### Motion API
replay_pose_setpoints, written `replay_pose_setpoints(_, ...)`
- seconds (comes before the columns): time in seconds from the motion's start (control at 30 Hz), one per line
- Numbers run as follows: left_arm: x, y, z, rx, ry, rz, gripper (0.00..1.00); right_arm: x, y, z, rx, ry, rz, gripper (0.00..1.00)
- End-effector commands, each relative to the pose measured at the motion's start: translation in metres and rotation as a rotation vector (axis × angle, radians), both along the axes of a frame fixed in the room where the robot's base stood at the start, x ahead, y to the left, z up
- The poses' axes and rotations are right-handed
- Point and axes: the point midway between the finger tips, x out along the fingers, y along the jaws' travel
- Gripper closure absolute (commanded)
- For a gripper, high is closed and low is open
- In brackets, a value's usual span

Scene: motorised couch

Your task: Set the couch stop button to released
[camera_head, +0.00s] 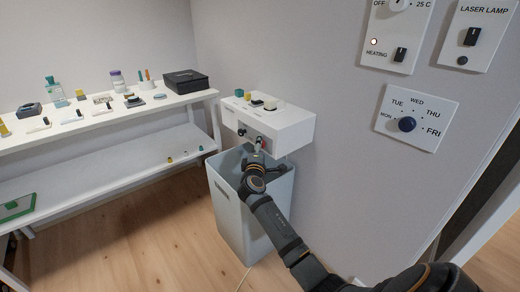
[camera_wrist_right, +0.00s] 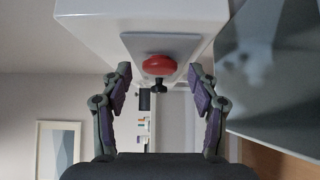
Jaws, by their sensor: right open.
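The red stop button (camera_wrist_right: 159,66) is a round mushroom knob on a grey plate (camera_wrist_right: 190,44) on the white box; a small dark part shows just below it. In the head view the white box (camera_head: 290,131) is fixed to the wall, and the button is small and largely hidden by my gripper. My right gripper (camera_wrist_right: 160,76) is open, its two fingers apart on either side of the button, with visible gaps and no clear contact. In the head view my right gripper (camera_head: 257,148) is at the box's front face. My left gripper is not in view.
A pale bin (camera_head: 228,209) stands under the box, below my right arm. A white shelf (camera_head: 95,119) with bottles, a black case (camera_head: 186,81) and small items is at left. Wooden floor is clear at left.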

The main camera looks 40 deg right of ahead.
Motion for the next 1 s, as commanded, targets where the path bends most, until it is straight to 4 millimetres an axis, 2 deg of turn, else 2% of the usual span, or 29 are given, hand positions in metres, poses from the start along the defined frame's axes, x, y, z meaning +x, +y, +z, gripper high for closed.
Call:
replay_pose_setpoints(0.33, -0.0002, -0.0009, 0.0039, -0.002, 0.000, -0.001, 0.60, 0.0052, -0.0048, 0.0000, 0.000, 0.000, -0.001, 0.39)
replay_pose_setpoints(0.8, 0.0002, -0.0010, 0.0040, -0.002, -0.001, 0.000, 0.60, 0.0050, -0.0045, -0.0004, 0.001, 0.001, 0.000, 1.00)
replay_pose_setpoints(1.0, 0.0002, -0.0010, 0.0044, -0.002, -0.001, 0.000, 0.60, 0.0049, -0.0030, -0.0005, 0.002, 0.001, 0.000, 1.00)
